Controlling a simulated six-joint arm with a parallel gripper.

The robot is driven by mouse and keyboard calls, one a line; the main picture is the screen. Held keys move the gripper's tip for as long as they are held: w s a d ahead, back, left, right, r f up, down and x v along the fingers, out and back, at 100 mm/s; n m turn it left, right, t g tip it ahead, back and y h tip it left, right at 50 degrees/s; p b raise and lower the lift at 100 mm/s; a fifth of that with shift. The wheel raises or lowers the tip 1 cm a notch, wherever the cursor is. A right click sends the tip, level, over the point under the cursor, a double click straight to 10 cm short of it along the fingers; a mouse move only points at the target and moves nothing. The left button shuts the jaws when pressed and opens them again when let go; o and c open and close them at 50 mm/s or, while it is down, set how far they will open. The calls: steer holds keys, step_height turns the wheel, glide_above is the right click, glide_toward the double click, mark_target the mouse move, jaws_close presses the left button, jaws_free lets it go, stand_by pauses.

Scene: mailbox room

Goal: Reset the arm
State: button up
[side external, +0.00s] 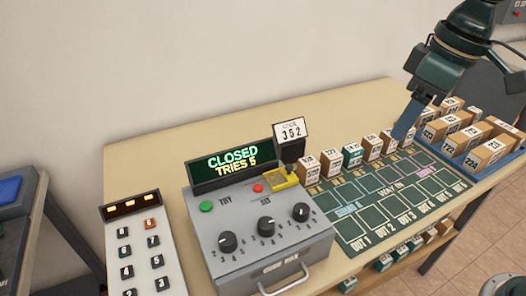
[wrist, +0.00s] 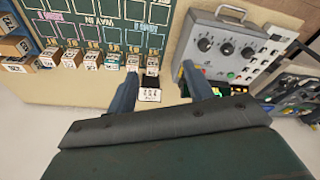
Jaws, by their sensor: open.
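My gripper (wrist: 158,88) shows in the wrist view with its two fingers spread apart and nothing between them that it grips. In the side view my gripper (side external: 405,122) hangs at the right, over the far end of the row of small boxes, near the blue tray. Its fingertips are partly hidden there, and I cannot tell whether they touch anything.
A green sorting mat (side external: 385,205), a row of small boxes (side external: 329,157) and a blue tray (side external: 463,160) of cartons fill the table's right. A keypad (side external: 140,250) stands left.

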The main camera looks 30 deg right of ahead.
steer(key=s+d+f+m+t, duration=0.3)
steer(key=s+d+m, duration=0.1)
steer(key=s+d, duration=0.7)
steer(key=shift+s+m+h, duration=0.3)
steer(key=shift+s+h, duration=0.1)
steer(key=shift+s, duration=0.4)
steer(key=shift+w, duration=0.1)
stand_by(0.7)
